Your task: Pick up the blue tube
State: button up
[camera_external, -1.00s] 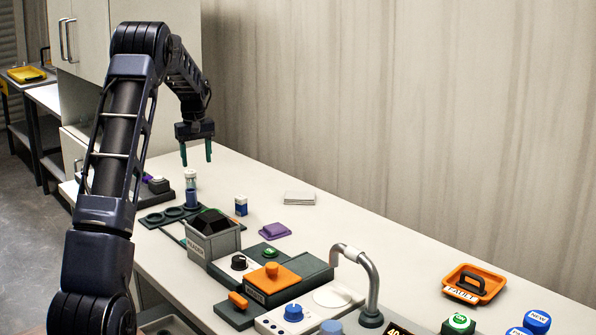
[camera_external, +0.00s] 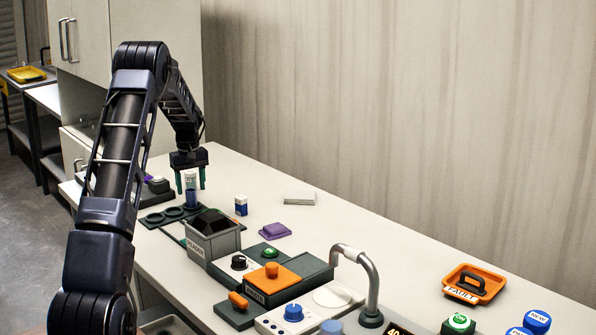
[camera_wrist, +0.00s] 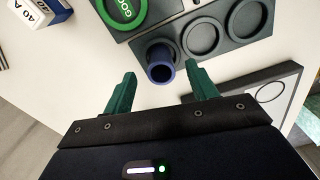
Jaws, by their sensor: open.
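The blue tube (camera_external: 191,199) stands upright at the rack by the far end of the bench; a pale section shows above its blue part. In the wrist view the blue tube (camera_wrist: 160,62) shows from above with a dark round opening, just ahead of the space between the fingers. My gripper (camera_external: 190,185) points down over it with green fingers apart. In the wrist view my gripper (camera_wrist: 161,73) is open and empty. I cannot tell exactly how far the fingertips reach down beside the tube.
The dark rack (camera_wrist: 235,30) has round empty rings beside the tube. A small white-and-blue block (camera_external: 241,205) stands to the right. A grey bin (camera_external: 212,240) and a purple piece (camera_external: 275,230) are nearer. The bench behind is mostly clear.

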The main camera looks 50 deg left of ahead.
aim_at(191, 194)
notch_tip(191, 194, down, 4)
jog(key=shift+r, duration=0.1)
jog(key=c, duration=1.1)
